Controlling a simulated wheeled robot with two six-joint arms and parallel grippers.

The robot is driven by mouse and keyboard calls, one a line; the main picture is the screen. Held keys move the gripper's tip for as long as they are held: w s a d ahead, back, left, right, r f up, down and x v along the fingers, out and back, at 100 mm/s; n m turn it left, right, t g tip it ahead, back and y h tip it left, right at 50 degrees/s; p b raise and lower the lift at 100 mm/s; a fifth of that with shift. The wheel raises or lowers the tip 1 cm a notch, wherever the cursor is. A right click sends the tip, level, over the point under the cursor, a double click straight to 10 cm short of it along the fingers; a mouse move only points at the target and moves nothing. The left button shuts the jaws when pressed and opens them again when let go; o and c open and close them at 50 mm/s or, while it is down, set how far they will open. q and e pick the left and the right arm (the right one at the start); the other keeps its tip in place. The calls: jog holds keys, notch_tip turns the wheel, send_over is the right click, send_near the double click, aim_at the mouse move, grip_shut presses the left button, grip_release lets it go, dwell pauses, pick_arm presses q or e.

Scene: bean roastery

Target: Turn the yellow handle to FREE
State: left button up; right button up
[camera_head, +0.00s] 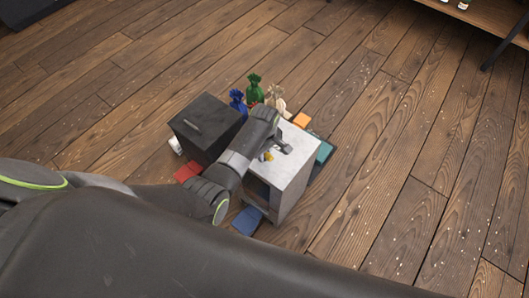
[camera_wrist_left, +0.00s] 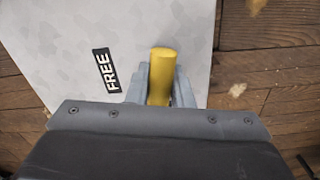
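The yellow handle (camera_wrist_left: 162,68) is on the pale grey top of a box (camera_head: 296,172). In the left wrist view its rounded end points up the picture, and a black label reading FREE (camera_wrist_left: 106,71) lies to its left, apart from it. In the head view only a small yellow bit (camera_head: 268,156) shows beside my gripper. My left gripper (camera_wrist_left: 160,88) has one finger on each side of the handle, seemingly closed against it; the handle's lower part is hidden by the gripper body. My right gripper is in neither view.
A dark box (camera_head: 205,128) stands left of the pale one. Blue (camera_head: 238,102), green (camera_head: 255,88) and cream (camera_head: 276,98) bags stand behind. Coloured flat pieces, such as a red one (camera_head: 187,171) and a blue one (camera_head: 247,221), lie around.

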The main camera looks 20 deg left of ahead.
pick_arm(q)
jog(key=shift+c, duration=1.1)
grip_shut()
